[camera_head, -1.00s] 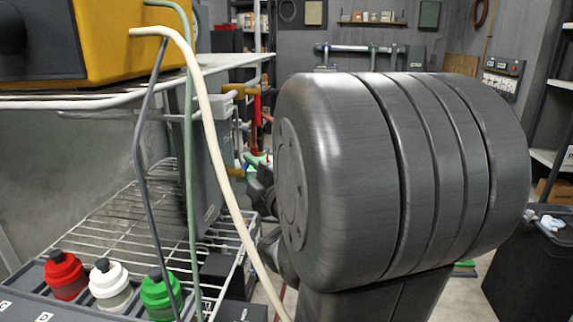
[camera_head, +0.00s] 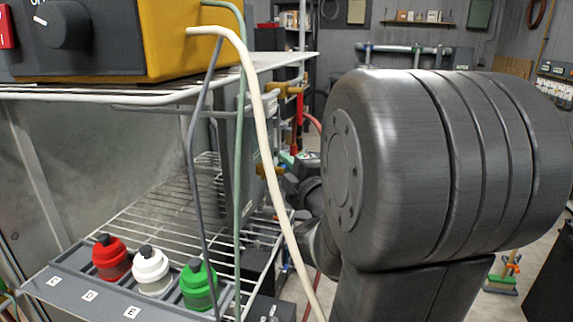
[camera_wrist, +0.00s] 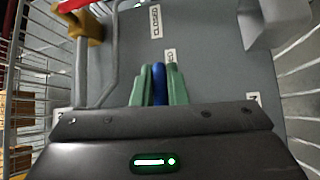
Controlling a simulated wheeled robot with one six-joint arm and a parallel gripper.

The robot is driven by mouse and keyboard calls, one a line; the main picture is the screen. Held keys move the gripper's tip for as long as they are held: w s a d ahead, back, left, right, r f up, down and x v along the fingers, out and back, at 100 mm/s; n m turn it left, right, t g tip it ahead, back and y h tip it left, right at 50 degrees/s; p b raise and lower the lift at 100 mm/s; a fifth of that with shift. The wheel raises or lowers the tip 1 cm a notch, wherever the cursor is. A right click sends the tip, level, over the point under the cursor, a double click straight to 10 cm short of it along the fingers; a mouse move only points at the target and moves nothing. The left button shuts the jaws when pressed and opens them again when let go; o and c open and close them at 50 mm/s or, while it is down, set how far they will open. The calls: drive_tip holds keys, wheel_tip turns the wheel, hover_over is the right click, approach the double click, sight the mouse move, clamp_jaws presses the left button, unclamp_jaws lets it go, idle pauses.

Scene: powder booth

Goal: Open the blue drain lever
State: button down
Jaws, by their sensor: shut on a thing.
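The blue drain lever (camera_wrist: 160,84) shows in the wrist view as a blue strip between the two green fingers of my gripper (camera_wrist: 159,84). The fingers are shut on it. It sits in front of a grey panel (camera_wrist: 205,75) with a CLOSED label (camera_wrist: 155,20) and another white label (camera_wrist: 170,56) near the lever. Most of the lever is hidden by the fingers. In the head view my large dark arm link covers much of the right side, and I cannot make out the lever there.
A wire shelf (camera_head: 165,215) holds red (camera_head: 110,260), white (camera_head: 151,272) and green (camera_head: 198,288) capped bottles in a grey rack (camera_head: 75,285). A yellow box (camera_head: 195,50) stands on the upper shelf. A cream hose (camera_head: 262,125) hangs down in front. A yellow fitting (camera_wrist: 88,28) is near the lever.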

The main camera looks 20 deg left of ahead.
drive_tip(key=m+g+h+p, duration=0.1)
drive_tip(key=m+p, duration=0.1)
drive_tip(key=p, duration=0.1)
drive_tip(key=shift+f+h+p, duration=0.1)
drive_tip(key=shift+h+p, duration=0.2)
drive_tip(key=shift+p, duration=0.05)
drive_tip(key=m+g+p, duration=0.1)
drive_tip(key=p, duration=0.1)
drive_tip(key=f+m+g+h+p, duration=0.1)
drive_tip(key=p, duration=0.2)
drive_tip(key=shift+s+p, duration=0.25)
drive_tip(key=shift+p, duration=0.1)
drive_tip(key=shift+s+d+f+m+g+h+p, duration=0.1)
drive_tip(key=shift+s+f+m+g+h+p, duration=0.75)
drive_tip(key=shift+p, duration=2.2)
drive_tip(key=shift+s+m+g+h+p, duration=0.2)
drive_tip(key=shift+m+g+p, duration=0.75)
drive_tip(key=shift+g+p, duration=1.6)
drive_tip(key=shift+s+d+f+m+g+h+p, duration=0.1)
drive_tip(key=shift+s+f+m+g+h+p, duration=0.65)
drive_tip(key=shift+p, duration=2.75)
drive_tip(key=shift+w+r+g+y, duration=0.1)
drive_tip(key=shift+r+g+y, duration=0.15)
drive_tip(key=shift+g+y, duration=0.15)
drive_tip(key=c, duration=1.5)
unclamp_jaws()
drive_tip(key=shift+a, duration=0.1)
drive_tip(key=shift+o, duration=0.2)
